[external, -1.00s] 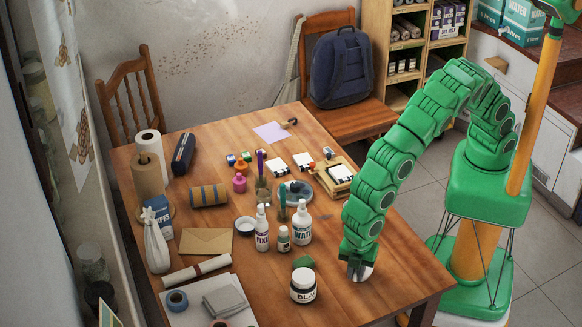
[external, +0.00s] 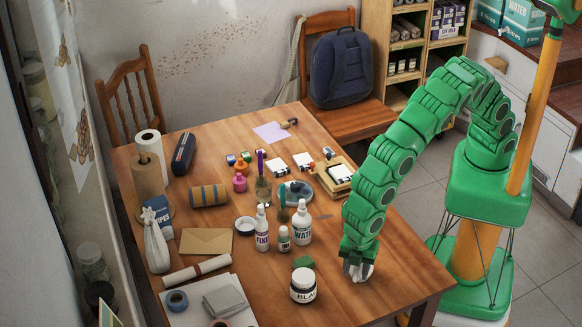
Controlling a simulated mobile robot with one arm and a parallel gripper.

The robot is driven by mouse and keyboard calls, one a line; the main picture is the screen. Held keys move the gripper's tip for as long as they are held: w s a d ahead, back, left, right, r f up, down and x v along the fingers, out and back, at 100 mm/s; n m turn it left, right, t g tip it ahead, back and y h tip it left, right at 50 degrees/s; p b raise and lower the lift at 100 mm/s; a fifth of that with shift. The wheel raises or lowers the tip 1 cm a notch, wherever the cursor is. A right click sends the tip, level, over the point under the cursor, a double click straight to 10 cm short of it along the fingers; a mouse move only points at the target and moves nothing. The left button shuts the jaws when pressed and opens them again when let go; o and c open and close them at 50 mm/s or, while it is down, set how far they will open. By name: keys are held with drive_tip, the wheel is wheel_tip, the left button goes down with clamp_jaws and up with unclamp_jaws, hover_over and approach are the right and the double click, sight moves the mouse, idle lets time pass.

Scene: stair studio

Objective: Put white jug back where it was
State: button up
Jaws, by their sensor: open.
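My gripper (external: 357,266) points down at the front right of the wooden table (external: 398,268), low over the tabletop. It is open. A small white thing (external: 367,272) shows at and just behind its fingertips. It may be the white jug, but the fingers hide most of it, and no handle or spout can be made out. I cannot tell whether the fingers touch it.
Two white bottles, one (external: 303,222) and another (external: 262,229), stand further back. A wooden box (external: 338,178) lies behind. The table's right front corner is clear.

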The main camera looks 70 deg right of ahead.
wheel_tip(320, 180, up, 11)
idle(0.4)
